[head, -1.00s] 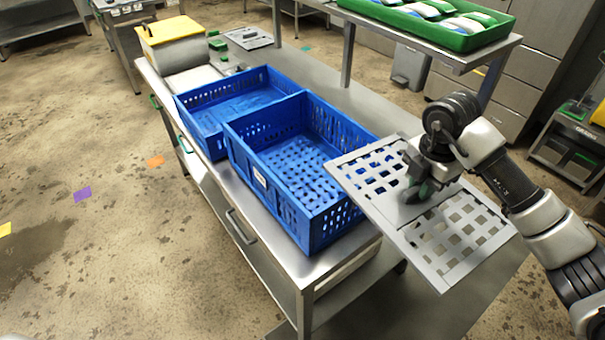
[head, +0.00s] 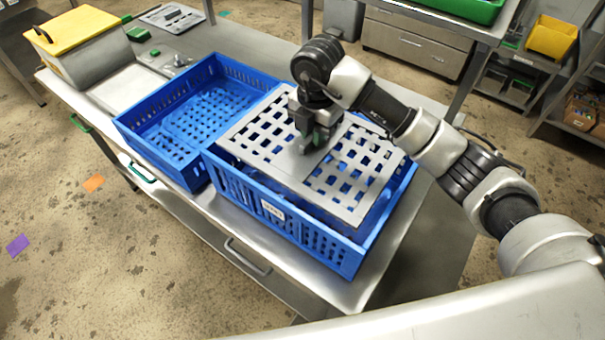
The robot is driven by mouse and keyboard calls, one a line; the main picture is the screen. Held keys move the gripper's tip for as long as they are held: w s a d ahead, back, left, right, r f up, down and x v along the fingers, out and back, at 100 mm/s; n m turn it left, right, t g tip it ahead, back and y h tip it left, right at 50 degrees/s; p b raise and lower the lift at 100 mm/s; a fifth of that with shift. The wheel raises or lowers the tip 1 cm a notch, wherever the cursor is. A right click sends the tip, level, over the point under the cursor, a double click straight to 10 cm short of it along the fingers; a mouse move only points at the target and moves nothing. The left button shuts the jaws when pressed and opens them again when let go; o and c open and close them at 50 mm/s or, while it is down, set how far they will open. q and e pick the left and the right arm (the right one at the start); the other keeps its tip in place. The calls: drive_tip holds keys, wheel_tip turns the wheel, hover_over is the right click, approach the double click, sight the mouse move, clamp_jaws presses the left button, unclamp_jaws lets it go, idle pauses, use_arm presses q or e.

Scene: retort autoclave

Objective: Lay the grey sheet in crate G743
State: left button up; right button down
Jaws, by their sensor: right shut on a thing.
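The grey sheet (head: 345,203) is a flat perforated panel with square holes and a plain middle strip. My right gripper (head: 312,143) is shut on its middle strip from above. The sheet lies over the opening of the nearer blue crate (head: 290,226), slightly skewed to it. Its far left corner reaches over the crate's left end; I cannot tell whether it touches the rim. The crate has a white label (head: 272,210) whose text is too small to read. The sheet hides most of the crate's inside. My left gripper is not in view.
A second blue crate (head: 158,153) stands open and empty to the left. Both crates are on a steel bench (head: 330,280). A yellow-lidded box (head: 80,42) stands at the bench's far left. A raised shelf with a green tray (head: 470,8) is at the upper right.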

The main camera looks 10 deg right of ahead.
sight(317, 156)
drive_tip(key=f, duration=0.2)
drive_tip(key=f+p, duration=0.1)
drive_tip(key=f, duration=0.1)
drive_tip(key=f+p, duration=0.1)
drive_tip(key=f, duration=0.1)
drive_tip(key=shift+s+d+f, duration=0.25)
drive_tip(key=shift+s+f, duration=0.05)
drive_tip(key=f, duration=0.4)
drive_tip(key=shift+w+a+f+p, duration=0.2)
drive_tip(key=shift+f+p, duration=0.2)
drive_tip(key=shift+f, duration=0.55)
wheel_tip(317, 156, down, 3)
drive_tip(key=shift+f+p, duration=0.1)
drive_tip(key=shift+p, duration=0.3)
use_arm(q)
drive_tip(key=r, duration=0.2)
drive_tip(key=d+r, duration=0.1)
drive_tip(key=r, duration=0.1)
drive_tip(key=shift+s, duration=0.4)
use_arm(e)
drive_tip(key=shift+f, duration=0.1)
drive_tip(key=shift+f, duration=0.1)
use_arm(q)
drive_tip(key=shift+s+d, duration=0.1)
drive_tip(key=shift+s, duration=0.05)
use_arm(e)
drive_tip(key=c, duration=1.1)
unclamp_jaws()
